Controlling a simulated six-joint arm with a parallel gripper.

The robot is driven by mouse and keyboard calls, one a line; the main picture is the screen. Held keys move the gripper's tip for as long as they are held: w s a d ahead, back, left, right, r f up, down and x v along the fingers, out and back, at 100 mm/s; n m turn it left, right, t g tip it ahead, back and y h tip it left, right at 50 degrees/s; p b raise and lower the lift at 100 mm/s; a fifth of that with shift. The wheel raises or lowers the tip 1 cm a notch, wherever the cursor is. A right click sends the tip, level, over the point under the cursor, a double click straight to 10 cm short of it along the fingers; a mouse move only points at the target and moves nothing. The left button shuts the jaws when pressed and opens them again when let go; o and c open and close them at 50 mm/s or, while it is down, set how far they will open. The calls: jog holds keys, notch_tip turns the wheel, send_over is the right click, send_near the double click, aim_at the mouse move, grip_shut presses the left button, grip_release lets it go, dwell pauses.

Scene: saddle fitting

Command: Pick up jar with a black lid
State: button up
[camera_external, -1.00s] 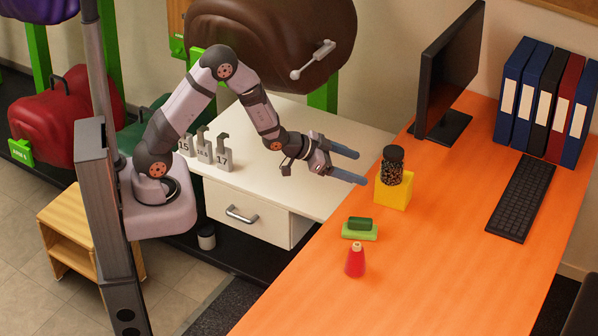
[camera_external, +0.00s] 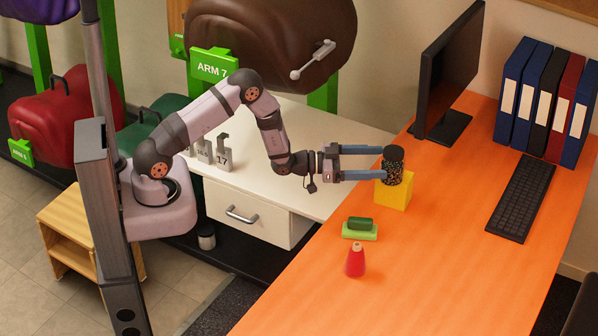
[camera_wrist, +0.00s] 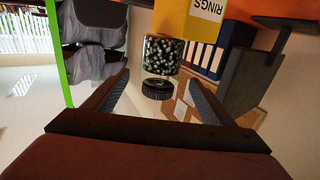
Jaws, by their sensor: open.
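The jar with a black lid (camera_external: 393,167) stands upright on a yellow block (camera_external: 393,194) on the orange desk. It holds dark, speckled contents. My gripper (camera_external: 385,162) is open, its two blue-grey fingers pointing right at the jar's height, with the tips at or beside the jar. In the wrist view the jar (camera_wrist: 162,60) appears upside down, lid downward, between and just beyond the open fingers (camera_wrist: 160,95). I cannot tell whether a finger touches it.
A green sponge-like block (camera_external: 359,228) and a red bottle (camera_external: 355,260) stand nearer on the desk. A monitor (camera_external: 448,75), several binders (camera_external: 540,100) and a keyboard (camera_external: 521,197) are behind and to the right. The yellow block shows the word RINGS in the wrist view.

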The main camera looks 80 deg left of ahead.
aim_at(393, 161)
jog(key=shift+w, duration=0.3)
jog(key=shift+p+x, duration=1.05)
jog(key=shift+x, duration=1.4)
jog(key=shift+f, duration=0.15)
jog(key=c, duration=1.7)
jog(key=shift+r, duration=0.25)
jog(key=shift+r+b, duration=1.25)
jog(key=shift+r, duration=3.6)
